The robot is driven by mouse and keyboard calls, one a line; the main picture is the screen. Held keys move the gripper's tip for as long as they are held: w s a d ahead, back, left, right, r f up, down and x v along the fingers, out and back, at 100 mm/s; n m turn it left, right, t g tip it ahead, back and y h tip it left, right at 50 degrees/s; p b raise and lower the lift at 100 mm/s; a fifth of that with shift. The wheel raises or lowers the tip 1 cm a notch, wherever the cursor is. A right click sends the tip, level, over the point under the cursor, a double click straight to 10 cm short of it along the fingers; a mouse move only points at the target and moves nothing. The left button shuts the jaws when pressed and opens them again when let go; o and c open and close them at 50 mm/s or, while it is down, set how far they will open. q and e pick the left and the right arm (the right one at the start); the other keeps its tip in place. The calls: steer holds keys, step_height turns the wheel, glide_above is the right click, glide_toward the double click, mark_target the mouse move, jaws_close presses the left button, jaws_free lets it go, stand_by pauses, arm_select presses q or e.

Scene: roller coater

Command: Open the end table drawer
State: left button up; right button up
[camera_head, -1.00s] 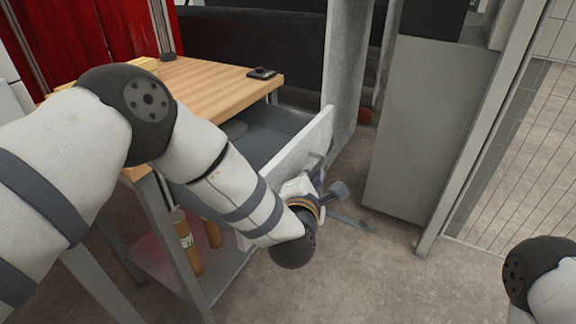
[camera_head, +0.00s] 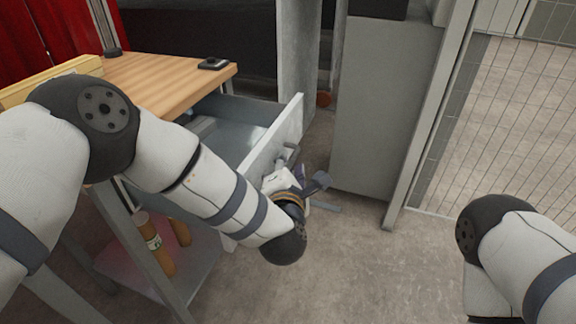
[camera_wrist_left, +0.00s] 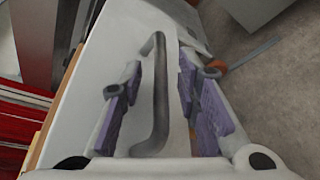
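The end table (camera_head: 165,78) has a wooden top and a grey metal frame. Its drawer (camera_head: 292,125) is pulled well out, and part of its grey inside shows. The bar handle (camera_head: 288,154) is on the drawer's front face, and also shows in the left wrist view (camera_wrist_left: 160,95). My left gripper (camera_head: 303,180) is at this handle. In the left wrist view, its purple-padded fingers (camera_wrist_left: 158,78) are spread on either side of the handle, with gaps visible. My right gripper is out of view; only part of the right arm shows.
A grey cabinet (camera_head: 385,105) and a wire mesh fence (camera_head: 490,120) stand to the right of the drawer. Brown cylinders (camera_head: 150,238) stand on the table's lower shelf. A small black object (camera_head: 214,63) lies on the tabletop. The floor in front is clear.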

arm_select(q)
steer(key=v, duration=1.2)
steer(key=s+a+f+m+g+h+p, duration=0.1)
steer(key=s+a+f+m+g+p, duration=0.1)
steer(key=s+a+f+m+g, duration=0.35)
steer(key=s+a+f+m+g+h+p, duration=0.1)
steer(key=s+a+f+m+g, duration=0.15)
steer(key=s+f+m, duration=0.6)
steer(key=s+a+f+m+g+y+p, duration=0.1)
steer(key=s+a+m+g, duration=0.2)
steer(key=s, duration=0.6)
steer(key=s+a+m+g, duration=0.3)
steer(key=s+a, duration=0.3)
steer(key=s, duration=0.3)
steer(key=s+a+f+m+g+y+p, duration=0.1)
steer(key=s+a+m+g, duration=0.2)
steer(key=s, duration=0.6)
steer(key=shift+s+a+f+m+g+y+p, duration=0.3)
steer(key=shift+a+m+g, duration=0.1)
steer(key=shift+a+g, duration=0.25)
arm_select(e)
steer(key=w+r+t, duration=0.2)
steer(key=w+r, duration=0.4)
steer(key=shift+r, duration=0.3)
